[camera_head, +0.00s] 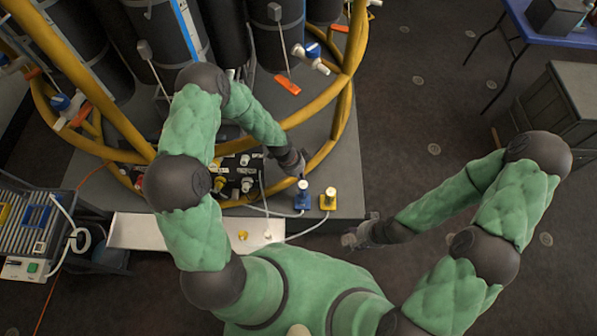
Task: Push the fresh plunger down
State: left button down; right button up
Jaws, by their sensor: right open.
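Two small plunger-like units stand at the front edge of the grey platform (345,165). I cannot tell from the picture which is the fresh plunger. My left gripper (298,171) points down just above and behind the blue unit's top; whether it touches is unclear. Its fingers are too small and dark to tell open from shut. My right gripper (350,239) is open and empty, low in front of the platform, right of both units.
Dark fittings (240,175) lie left of my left gripper. A white tray (140,231) sits at front left. Hoses run from the units.

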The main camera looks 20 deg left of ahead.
aim_at(303, 188)
pick_arm(q)
jog(key=shift+b+x, duration=0.8)
jog(key=shift+x, duration=1.5)
pick_arm(e)
jog(key=shift+f, duration=1)
pick_arm(q)
jog(key=shift+w, duration=0.1)
notch_tip(303, 188, down, 8)
jog(key=b, duration=0.5)
jog(key=shift+r, duration=0.1)
pick_arm(e)
notch_tip(303, 188, down, 5)
jog(key=shift+f, duration=0.15)
pick_arm(q)
jog(key=shift+d, duration=0.1)
